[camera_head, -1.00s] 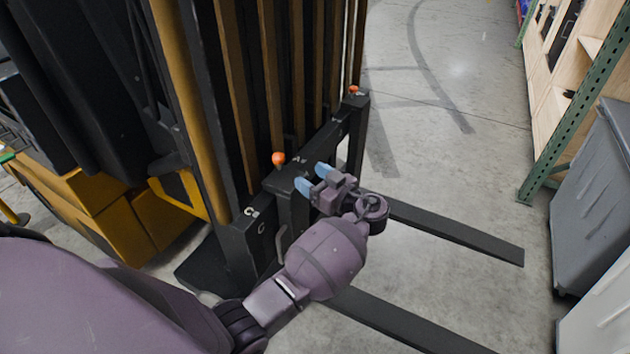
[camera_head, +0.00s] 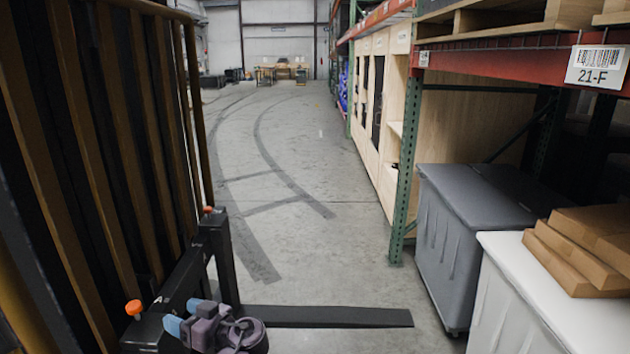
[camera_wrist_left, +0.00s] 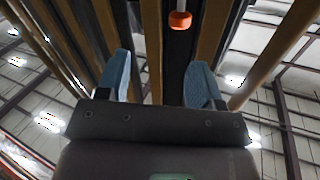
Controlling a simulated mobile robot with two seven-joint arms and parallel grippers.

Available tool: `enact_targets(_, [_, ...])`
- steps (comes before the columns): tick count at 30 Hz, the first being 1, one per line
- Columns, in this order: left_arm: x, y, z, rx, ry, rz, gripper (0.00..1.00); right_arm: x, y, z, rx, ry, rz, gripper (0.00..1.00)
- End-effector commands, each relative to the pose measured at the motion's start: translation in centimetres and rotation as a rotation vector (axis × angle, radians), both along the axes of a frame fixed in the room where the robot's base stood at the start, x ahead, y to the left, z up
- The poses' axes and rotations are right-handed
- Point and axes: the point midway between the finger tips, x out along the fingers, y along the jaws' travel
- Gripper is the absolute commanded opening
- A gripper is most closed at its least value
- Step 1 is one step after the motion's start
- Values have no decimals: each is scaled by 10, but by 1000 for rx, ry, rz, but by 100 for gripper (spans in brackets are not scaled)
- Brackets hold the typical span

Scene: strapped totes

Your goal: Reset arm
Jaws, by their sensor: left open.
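My left gripper (camera_head: 186,325) shows at the bottom of the head view, purple with light blue fingertips. It is beside the forklift's black carriage (camera_head: 215,262). In the left wrist view the two blue fingers (camera_wrist_left: 158,80) are apart with nothing between them. An orange knob (camera_head: 134,308) on the carriage is just left of the gripper in the head view. An orange knob (camera_wrist_left: 180,19) also shows beyond the fingers in the left wrist view. Most of my left arm is below the head view's edge. My right gripper is not in view.
The forklift's slatted mast (camera_head: 110,140) fills the left. A black fork (camera_head: 330,317) reaches right, low over the floor. A grey tote (camera_head: 450,250), a white tote (camera_head: 510,310) with cardboard boxes (camera_head: 590,240) and a green rack post (camera_head: 405,165) stand right. The aisle floor (camera_head: 290,160) is clear.

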Motion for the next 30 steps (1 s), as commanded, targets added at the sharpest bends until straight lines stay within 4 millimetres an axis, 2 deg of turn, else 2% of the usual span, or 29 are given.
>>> enact_targets(6, [46,-32,-4,-76,270,-411,60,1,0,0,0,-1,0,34])
enact_targets(9, [51,-48,-13,-87,346,-617,60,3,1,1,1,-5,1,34])
enact_targets(13, [38,-65,-31,-91,389,-857,60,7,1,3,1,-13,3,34])
enact_targets(17, [9,-75,-49,-91,376,-1057,60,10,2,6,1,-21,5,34])
enact_targets(21, [-38,-78,-65,-106,318,-1201,60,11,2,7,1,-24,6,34])
enact_targets(26, [-96,-70,-82,-164,250,-1269,60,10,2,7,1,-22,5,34])
enact_targets(30, [-150,-58,-102,-266,223,-1264,60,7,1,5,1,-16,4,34])
